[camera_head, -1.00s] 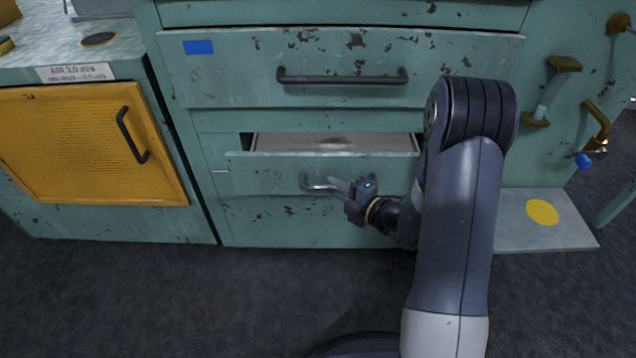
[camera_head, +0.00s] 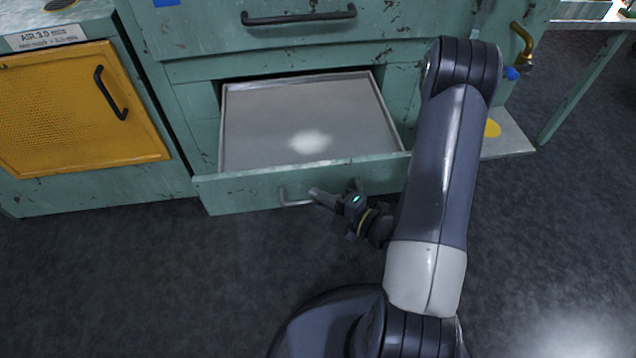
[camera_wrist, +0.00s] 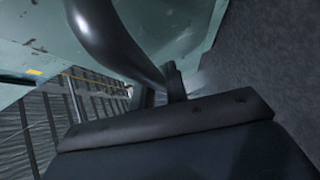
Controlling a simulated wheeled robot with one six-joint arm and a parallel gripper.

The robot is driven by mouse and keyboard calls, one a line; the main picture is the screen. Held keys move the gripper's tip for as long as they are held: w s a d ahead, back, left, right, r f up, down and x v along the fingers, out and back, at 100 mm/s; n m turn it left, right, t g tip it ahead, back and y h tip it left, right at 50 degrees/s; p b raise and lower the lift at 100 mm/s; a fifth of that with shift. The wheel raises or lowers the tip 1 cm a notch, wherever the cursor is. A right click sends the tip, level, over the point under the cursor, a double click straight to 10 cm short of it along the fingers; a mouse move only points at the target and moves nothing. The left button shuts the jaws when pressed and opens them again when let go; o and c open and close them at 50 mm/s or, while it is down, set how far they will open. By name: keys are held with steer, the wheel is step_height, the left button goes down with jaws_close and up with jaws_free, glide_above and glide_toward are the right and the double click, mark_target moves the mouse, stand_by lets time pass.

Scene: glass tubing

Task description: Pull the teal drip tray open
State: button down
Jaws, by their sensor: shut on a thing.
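The teal drip tray (camera_head: 240,191) is a low drawer with a worn teal front and a grey inside. It stands well out from the cabinet, and its inside looks empty apart from a bright patch of light. Its metal bar handle (camera_head: 287,199) is on the front face. My gripper (camera_head: 318,195) is shut on the handle's right part in the head view. In the wrist view the handle (camera_wrist: 115,42) runs as a dark curved bar down to the gripper (camera_wrist: 172,88). The fingertips are partly hidden there.
A closed teal drawer with a dark handle (camera_head: 298,15) is above the tray. A yellow perforated door (camera_head: 75,105) with a black handle is at the left. A brass pipe fitting (camera_head: 522,42) and a grey plate (camera_head: 507,143) are at the right. Dark floor lies clear in front.

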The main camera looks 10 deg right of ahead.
steer(key=shift+s, duration=0.5)
steer(key=c, duration=1.4)
jaws_free()
steer(key=p+v, duration=0.2)
steer(key=v, duration=0.8)
steer(key=shift+s+d, duration=0.2)
steer(key=shift+s, duration=0.1)
steer(key=shift+w+a, duration=0.1)
